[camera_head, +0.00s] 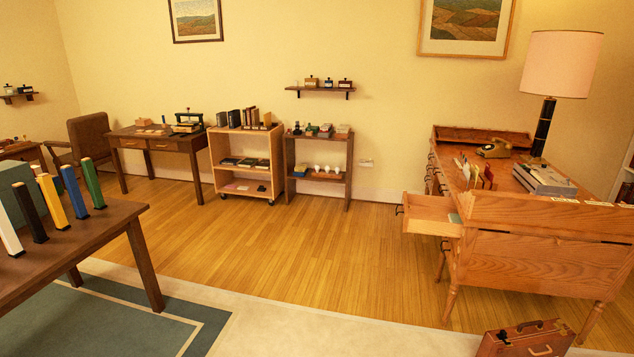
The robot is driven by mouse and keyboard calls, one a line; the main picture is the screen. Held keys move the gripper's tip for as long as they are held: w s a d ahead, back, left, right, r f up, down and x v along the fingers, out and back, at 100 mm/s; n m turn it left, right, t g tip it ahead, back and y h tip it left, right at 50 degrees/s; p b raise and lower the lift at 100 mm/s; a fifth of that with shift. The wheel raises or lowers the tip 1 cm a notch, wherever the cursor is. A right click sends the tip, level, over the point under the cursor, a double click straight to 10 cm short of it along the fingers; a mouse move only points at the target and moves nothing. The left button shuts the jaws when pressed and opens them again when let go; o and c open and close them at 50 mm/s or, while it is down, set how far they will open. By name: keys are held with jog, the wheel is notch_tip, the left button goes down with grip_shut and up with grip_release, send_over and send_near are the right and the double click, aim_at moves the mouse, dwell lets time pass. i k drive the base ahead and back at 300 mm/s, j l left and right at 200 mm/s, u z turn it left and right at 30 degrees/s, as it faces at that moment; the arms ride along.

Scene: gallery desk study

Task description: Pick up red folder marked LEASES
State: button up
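I cannot make out a red folder marked LEASES, and no label is readable at this distance. A small upright group of papers or folders (474,174) stands on the wooden desk (550,254) at the right. One piece in it looks reddish-brown (488,177). On the dark table (92,232) at the left, several slim upright pieces stand in a row: white (8,230), black (30,210), yellow (53,201), blue (76,187) and green (93,183). My gripper is not in view.
The desk's drawer (428,213) sticks out to the left. A reddish-brown briefcase (524,340) lies on the floor in front of the desk. A lamp (561,66) and telephone (494,148) stand on the desk. Shelves (246,160) line the back wall. The middle wooden floor (300,245) is clear.

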aim_at(489, 173)
jog(key=i+u, duration=0.3)
jog(key=i, duration=1.55)
jog(key=i+j+z, duration=0.15)
jog(key=i+z, duration=0.35)
jog(key=i+j+z, duration=0.45)
jog(key=i, duration=0.2)
jog(key=i+j+z, duration=0.85)
jog(key=j+z, duration=0.15)
jog(key=j, duration=0.2)
jog(key=i+j+z, duration=0.2)
jog(key=j+z, duration=0.25)
jog(key=j, duration=0.35)
